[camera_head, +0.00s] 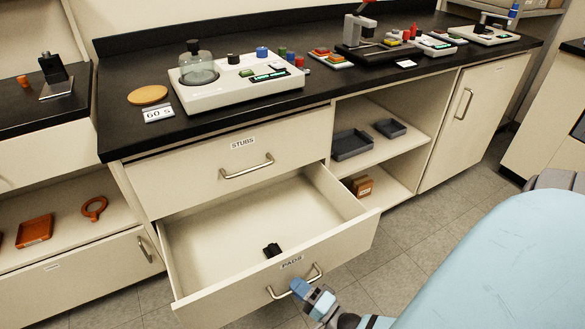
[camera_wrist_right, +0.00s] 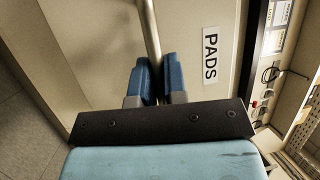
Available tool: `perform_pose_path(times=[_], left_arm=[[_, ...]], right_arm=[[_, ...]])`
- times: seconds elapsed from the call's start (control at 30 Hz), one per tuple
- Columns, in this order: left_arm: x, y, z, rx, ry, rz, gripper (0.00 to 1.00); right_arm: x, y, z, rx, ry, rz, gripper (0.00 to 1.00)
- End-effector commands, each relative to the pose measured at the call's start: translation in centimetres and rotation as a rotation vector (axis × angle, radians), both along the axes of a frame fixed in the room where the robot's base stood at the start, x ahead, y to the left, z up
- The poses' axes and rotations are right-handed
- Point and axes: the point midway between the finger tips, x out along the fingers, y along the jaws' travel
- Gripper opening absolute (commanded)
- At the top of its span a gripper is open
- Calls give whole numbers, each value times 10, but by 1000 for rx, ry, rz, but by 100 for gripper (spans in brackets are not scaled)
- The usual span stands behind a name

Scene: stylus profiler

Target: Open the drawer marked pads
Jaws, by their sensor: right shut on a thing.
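The drawer marked PADS (camera_head: 340,246) is the lower drawer in the head view and is pulled well out, its inside showing. A small black object (camera_head: 272,250) lies on its floor near the front. The PADS label (camera_wrist_right: 210,56) shows on the drawer front in the right wrist view. My right gripper (camera_head: 301,288) is at the drawer's front, its blue fingers on either side of the metal bar handle (camera_wrist_right: 151,32), shut on it. The handle's right end (camera_head: 316,272) shows beside the fingers in the head view. My left gripper is not in view.
The STUBS drawer (camera_head: 200,178) above is closed. The black counter (camera_head: 130,130) holds a white instrument with a glass dome (camera_head: 240,92) and other devices. Open shelves with grey trays (camera_head: 350,145) stand to the right. Grey tiled floor (camera_head: 400,262) is free before the cabinet.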

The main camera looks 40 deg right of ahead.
Motion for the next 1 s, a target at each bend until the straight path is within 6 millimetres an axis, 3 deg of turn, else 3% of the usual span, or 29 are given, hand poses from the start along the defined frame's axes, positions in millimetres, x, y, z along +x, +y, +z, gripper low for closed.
perform_pose_path(times=[0.43,0.47,0.5,0.57,0.87,1.0], left_arm=[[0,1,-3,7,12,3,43],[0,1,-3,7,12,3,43],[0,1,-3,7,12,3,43],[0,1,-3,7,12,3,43],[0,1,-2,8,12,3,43],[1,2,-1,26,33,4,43]], right_arm=[[-3,0,0,-1,-1,0,0],[-3,0,0,-1,-1,0,17],[-3,0,0,-1,-1,0,26],[-3,0,0,-1,-1,0,37],[-3,1,2,0,-1,0,37],[-3,1,18,1,-1,0,37]])
